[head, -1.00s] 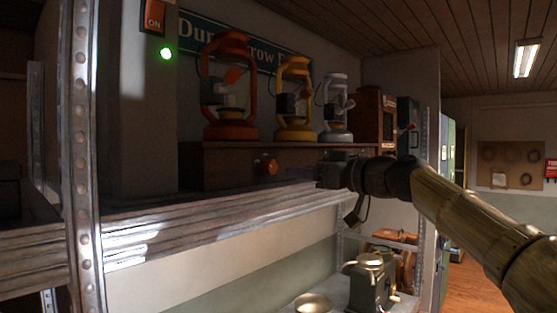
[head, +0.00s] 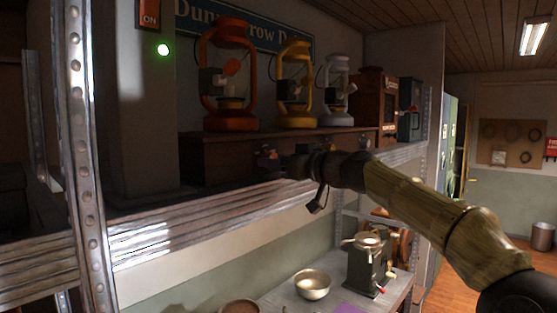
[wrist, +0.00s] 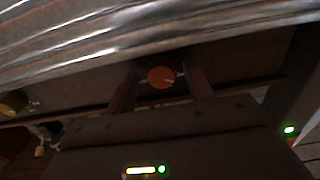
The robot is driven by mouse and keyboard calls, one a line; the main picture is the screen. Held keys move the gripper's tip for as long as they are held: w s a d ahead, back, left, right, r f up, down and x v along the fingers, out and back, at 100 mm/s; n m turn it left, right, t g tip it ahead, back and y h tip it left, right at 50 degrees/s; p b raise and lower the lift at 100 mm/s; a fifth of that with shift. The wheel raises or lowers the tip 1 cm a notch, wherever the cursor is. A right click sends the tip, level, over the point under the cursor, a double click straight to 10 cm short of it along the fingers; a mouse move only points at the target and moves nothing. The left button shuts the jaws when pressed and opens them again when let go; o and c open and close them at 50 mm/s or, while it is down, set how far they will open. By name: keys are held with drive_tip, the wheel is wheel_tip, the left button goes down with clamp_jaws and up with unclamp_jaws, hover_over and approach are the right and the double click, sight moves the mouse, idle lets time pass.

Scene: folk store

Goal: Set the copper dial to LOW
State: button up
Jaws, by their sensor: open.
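The copper dial (wrist: 161,77) is a round orange-brown knob on the front of a dark wooden box, seen in the wrist view. A thin pale mark shows on its face; no LOW lettering can be read. My gripper (wrist: 162,90) is open, with one finger on each side of the dial and a gap to each; I cannot tell whether either touches. In the head view my gripper (head: 268,160) is at the box front and mostly hides the dial.
The wooden box (head: 215,160) sits on a metal shelf (head: 190,220) and carries a red lantern (head: 231,122), a yellow lantern (head: 296,120) and a grey lantern (head: 333,118). A metal upright (head: 83,150) stands at left. A bowl (head: 312,285) stands below.

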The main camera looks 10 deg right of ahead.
drive_tip(key=c, duration=1)
drive_tip(key=shift+o, duration=0.2)
drive_tip(key=shift+m+b, duration=0.3)
drive_tip(key=shift+f+m+b, duration=0.1)
drive_tip(key=shift+m+b, duration=0.75)
drive_tip(key=shift+m, duration=0.25)
drive_tip(key=m+b, duration=0.1)
drive_tip(key=m, duration=0.2)
drive_tip(key=shift+a+b, duration=0.15)
drive_tip(key=shift+b, duration=0.2)
drive_tip(key=m+b, duration=0.1)
drive_tip(key=m, duration=0.5)
